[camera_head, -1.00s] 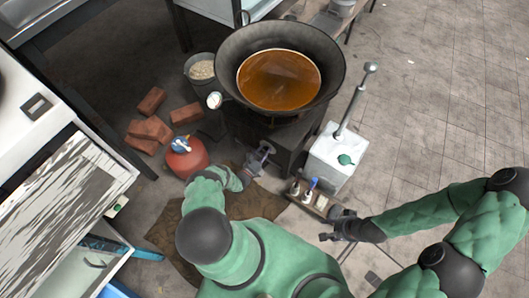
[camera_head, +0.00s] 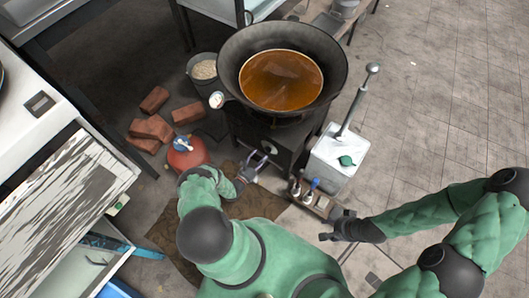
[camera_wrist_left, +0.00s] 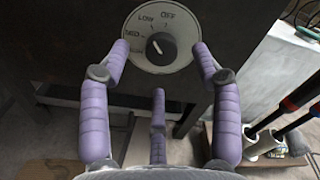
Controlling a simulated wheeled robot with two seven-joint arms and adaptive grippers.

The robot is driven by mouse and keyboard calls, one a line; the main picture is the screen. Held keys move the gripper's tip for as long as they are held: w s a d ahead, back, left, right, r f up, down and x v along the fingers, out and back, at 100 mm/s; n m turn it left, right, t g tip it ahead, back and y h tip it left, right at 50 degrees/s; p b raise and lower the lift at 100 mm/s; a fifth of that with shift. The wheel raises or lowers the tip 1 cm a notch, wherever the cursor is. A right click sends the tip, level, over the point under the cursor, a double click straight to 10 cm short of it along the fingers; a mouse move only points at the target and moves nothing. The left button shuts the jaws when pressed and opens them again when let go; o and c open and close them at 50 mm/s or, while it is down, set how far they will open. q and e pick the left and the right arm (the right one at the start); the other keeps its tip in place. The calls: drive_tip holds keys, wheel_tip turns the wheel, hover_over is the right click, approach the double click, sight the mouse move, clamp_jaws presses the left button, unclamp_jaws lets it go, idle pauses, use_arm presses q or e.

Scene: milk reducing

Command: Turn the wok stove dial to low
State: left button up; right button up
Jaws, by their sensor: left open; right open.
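The wok stove (camera_head: 263,143) is a dark box under a large black wok (camera_head: 234,53) of orange-brown liquid. Its round pale dial plate (camera_wrist_left: 185,52) faces me in the left wrist view, with OFF, LOW and MED readable. The black knob (camera_wrist_left: 161,47) sits in the middle; its pointer mark is too small to read surely. My left gripper (camera_head: 256,167) is open in front of the stove. In the left wrist view its purple fingertips (camera_wrist_left: 160,48) appear either side of the dial, with nothing held. My right gripper (camera_head: 333,228) is open and empty, low beside the bottle tray.
A red canister (camera_head: 186,154) stands left of my left gripper, near bricks (camera_head: 152,128) and a bucket (camera_head: 203,70). A white box with a lever (camera_head: 335,155) stands right of the stove. A tray of bottles (camera_head: 318,203) lies before it. Floor at right is clear.

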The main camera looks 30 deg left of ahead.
use_arm(q)
drive_tip(key=s, duration=0.6)
drive_tip(key=shift+s+a+r, duration=0.15)
drive_tip(key=shift+s+a, duration=0.1)
